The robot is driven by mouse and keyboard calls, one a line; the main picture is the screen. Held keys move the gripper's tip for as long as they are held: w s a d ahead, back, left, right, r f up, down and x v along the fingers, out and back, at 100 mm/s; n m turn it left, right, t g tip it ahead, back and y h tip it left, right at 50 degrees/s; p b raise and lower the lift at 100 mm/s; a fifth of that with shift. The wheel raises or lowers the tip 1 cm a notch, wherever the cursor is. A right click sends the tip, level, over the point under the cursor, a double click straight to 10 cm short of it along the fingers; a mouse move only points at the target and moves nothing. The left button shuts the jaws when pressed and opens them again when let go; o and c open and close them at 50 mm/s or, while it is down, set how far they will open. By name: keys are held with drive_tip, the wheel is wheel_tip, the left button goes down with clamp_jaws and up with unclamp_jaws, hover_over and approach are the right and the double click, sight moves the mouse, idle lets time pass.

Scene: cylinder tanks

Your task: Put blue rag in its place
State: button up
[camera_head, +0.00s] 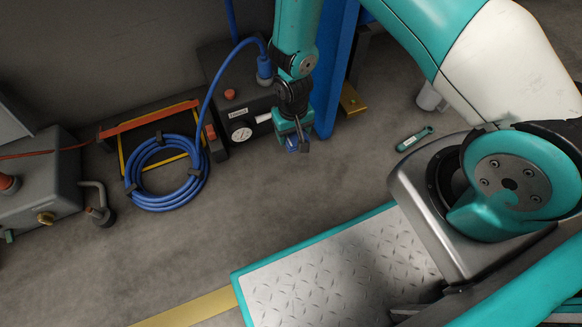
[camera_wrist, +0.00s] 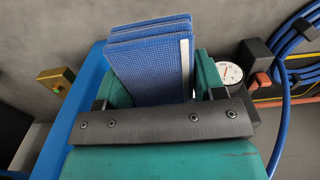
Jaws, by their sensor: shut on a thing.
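The blue rag (camera_wrist: 150,62) is a folded, textured stack with a pale strip on its right edge. In the wrist view it stands between the two teal fingers of my gripper (camera_wrist: 152,88), which are shut on it. In the head view my gripper (camera_head: 293,136) points down in front of the dark gauge unit, beside the blue panel. I cannot tell a marked place for the rag in either view.
A dark unit with a gauge (camera_head: 242,134) stands behind my gripper. A coiled blue hose (camera_head: 165,180) is left of it, by an orange-barred stand (camera_head: 150,118). A blue panel (camera_head: 338,75) is to the right. A teal tool (camera_head: 414,139) lies on the open grey floor.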

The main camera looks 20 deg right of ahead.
sight(293, 169)
wheel_tip(293, 169, down, 18)
drive_tip(key=b, duration=1)
drive_tip(key=shift+f, duration=0.15)
